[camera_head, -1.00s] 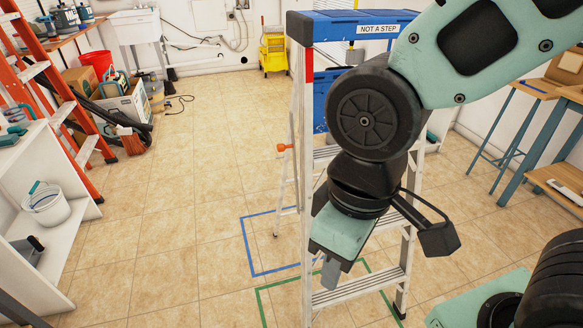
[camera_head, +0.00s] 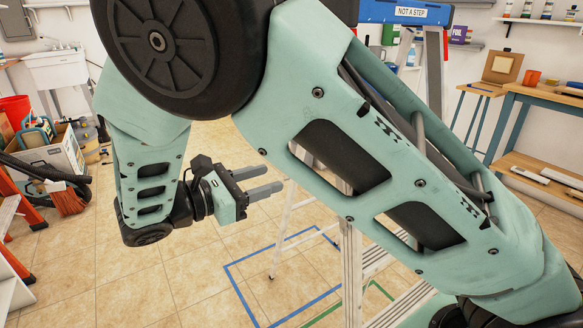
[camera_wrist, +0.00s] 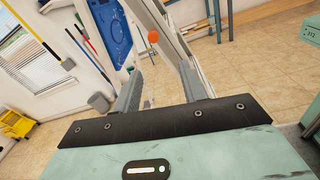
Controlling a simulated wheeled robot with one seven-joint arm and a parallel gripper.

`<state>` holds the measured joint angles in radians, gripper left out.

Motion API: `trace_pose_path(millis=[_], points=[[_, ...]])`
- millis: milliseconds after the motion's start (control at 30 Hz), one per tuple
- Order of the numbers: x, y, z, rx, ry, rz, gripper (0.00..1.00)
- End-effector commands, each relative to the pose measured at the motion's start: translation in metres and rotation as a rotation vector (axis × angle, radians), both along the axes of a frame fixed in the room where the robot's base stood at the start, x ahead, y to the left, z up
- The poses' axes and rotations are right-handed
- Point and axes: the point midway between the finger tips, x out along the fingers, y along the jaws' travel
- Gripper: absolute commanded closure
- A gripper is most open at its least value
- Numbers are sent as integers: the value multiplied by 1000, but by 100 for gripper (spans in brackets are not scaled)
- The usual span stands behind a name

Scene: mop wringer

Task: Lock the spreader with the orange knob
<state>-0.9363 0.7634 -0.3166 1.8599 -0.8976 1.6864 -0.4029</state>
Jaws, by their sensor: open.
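The orange knob (camera_wrist: 153,36) shows in the wrist view, beyond and between my fingertips, beside a pale ladder rail. In the head view it is hidden behind my arm. The stepladder (camera_head: 351,275) stands with its blue top cap (camera_head: 405,13) at the upper right; my arm covers much of it. I cannot make out the spreader clearly. My gripper (camera_head: 278,179) is open and empty, its two fingers pointing right toward the ladder's rear legs. It also shows in the wrist view (camera_wrist: 162,80), apart from the knob.
Blue tape (camera_head: 243,293) and green tape (camera_head: 325,313) mark the floor around the ladder. A workbench (camera_head: 545,95) stands at right. The floor left of the ladder is clear.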

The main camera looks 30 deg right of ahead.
Motion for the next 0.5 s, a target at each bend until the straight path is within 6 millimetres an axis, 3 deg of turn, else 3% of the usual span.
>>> trace_pose_path(millis=[233, 500], points=[[7, -11, 3, -54, -6, 12, 57], [10, -63, 2, -52, -5, 9, 57]])
